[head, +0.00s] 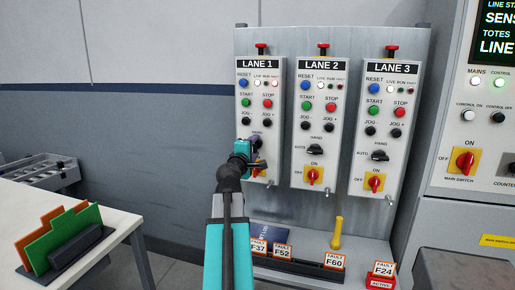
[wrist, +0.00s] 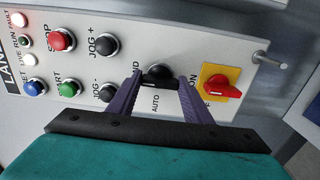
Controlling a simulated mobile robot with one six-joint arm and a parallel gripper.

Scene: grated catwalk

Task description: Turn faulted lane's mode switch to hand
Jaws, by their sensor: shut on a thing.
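The Lane 1 panel (head: 244,110) is the leftmost of three panels. My gripper (head: 257,144) reaches its lower part and covers its mode switch in the head view. In the wrist view, the purple fingers of my gripper (wrist: 161,82) are shut on the black mode switch (wrist: 158,74), one on each side. HAND and AUTO labels show beside it, the first partly covered. Which way the knob points I cannot tell. The Lane 1 fault lamp (wrist: 18,20) looks lit. The Lane 2 mode switch (head: 315,150) and Lane 3 mode switch (head: 379,154) are in plain sight.
The Lane 1 red-and-yellow main switch (wrist: 222,87) sits close beside one finger. A padlock-like metal pin (wrist: 270,62) juts out beyond it. Fault cards (head: 282,250) and a yellow peg (head: 337,234) stand on the ledge below. A white table (head: 115,215) is at left.

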